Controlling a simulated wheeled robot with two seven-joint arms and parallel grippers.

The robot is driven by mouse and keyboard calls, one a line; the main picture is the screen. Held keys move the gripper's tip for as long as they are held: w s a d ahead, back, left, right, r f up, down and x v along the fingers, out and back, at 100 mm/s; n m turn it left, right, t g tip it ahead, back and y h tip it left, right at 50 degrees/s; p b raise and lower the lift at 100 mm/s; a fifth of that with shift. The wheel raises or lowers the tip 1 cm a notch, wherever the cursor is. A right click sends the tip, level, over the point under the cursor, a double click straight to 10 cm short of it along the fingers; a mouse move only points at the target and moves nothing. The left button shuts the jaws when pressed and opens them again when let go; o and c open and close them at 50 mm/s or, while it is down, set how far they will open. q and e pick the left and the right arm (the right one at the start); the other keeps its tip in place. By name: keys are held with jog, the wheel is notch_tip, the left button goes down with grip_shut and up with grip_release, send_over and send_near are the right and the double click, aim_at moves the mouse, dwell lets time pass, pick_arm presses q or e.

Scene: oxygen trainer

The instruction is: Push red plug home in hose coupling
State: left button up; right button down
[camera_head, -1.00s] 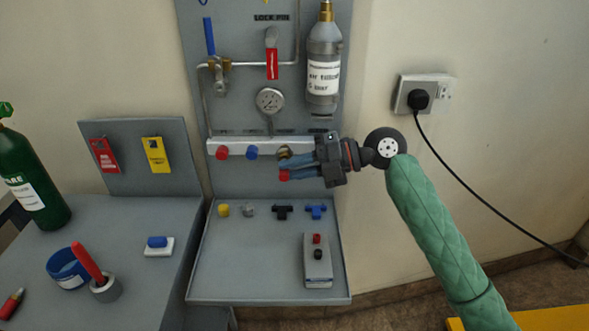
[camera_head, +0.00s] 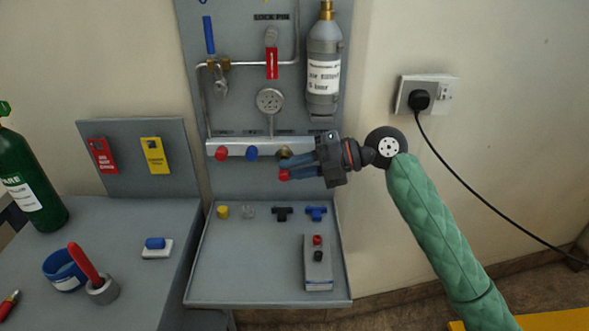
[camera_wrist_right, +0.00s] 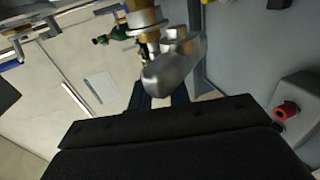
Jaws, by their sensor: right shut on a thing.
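My right gripper (camera_head: 287,166) reaches in from the right at the panel's manifold and is shut. The red plug (camera_head: 284,174) shows as a small red end at its fingertips, just below the brass hose coupling (camera_head: 285,153). The fingers cover most of the plug. In the right wrist view, a silver rounded piece (camera_wrist_right: 170,72) sits by the dark fingers, close to the brass fitting (camera_wrist_right: 143,20). I cannot tell whether plug and coupling are joined. My left gripper is not in view.
The manifold (camera_head: 235,147) also carries a red and a blue fitting. Below is a grey shelf (camera_head: 260,262) with small fittings and a box (camera_head: 318,270). A grey bottle (camera_head: 323,68) hangs above. A wall socket (camera_head: 422,95) is to the right.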

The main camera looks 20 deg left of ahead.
jog(key=shift+w+a+b, duration=0.2)
jog(key=shift+w+b, duration=0.25)
jog(key=shift+w, duration=0.25)
jog(key=c, duration=1.2)
grip_release()
jog(key=shift+c, duration=0.2)
jog(key=b+v, duration=0.1)
jog(key=v, duration=0.7)
jog(key=shift+a, duration=0.15)
